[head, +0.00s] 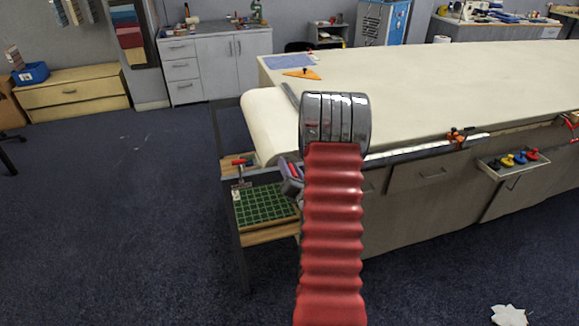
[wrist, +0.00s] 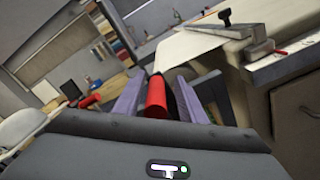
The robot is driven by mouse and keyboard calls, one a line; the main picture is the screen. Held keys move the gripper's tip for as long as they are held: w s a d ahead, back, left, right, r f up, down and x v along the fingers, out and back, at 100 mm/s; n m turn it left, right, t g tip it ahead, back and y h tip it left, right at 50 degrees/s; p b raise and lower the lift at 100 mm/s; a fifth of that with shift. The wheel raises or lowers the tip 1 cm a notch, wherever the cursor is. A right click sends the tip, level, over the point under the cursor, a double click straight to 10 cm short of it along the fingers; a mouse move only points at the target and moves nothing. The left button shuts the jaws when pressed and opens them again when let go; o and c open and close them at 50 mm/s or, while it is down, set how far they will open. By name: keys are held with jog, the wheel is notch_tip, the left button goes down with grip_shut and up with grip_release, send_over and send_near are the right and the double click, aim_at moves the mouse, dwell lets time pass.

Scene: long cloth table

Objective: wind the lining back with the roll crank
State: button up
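My gripper (head: 290,182) is at the near left end of the table, below the cloth roll (head: 268,122), largely hidden by my arm in the head view. In the wrist view its two purple fingers (wrist: 160,98) stand apart, with a red cylindrical handle (wrist: 156,96) between them. The handle looks like the crank's grip; a gap shows on its left and a dark part on its right. A bit of red (head: 293,169) shows at the gripper in the head view. The crank's arm and axle are hidden. The pale lining (head: 430,85) covers the tabletop and curves over the roll.
A second red-handled fitting (head: 238,162) is on the end frame, left of my gripper, above a green gridded board (head: 265,205). An orange tool (head: 302,74) lies on the cloth. A small tray (head: 512,162) juts from the table side. The floor left is clear.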

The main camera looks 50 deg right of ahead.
jog(key=shift+s+r, duration=0.1)
jog(key=shift+r, duration=0.05)
jog(key=shift+s+a, duration=0.25)
jog(key=shift+s, duration=0.25)
jog(key=v, duration=1.2)
jog(key=shift+s+a+f, duration=0.2)
jog(key=shift+a+f, duration=0.05)
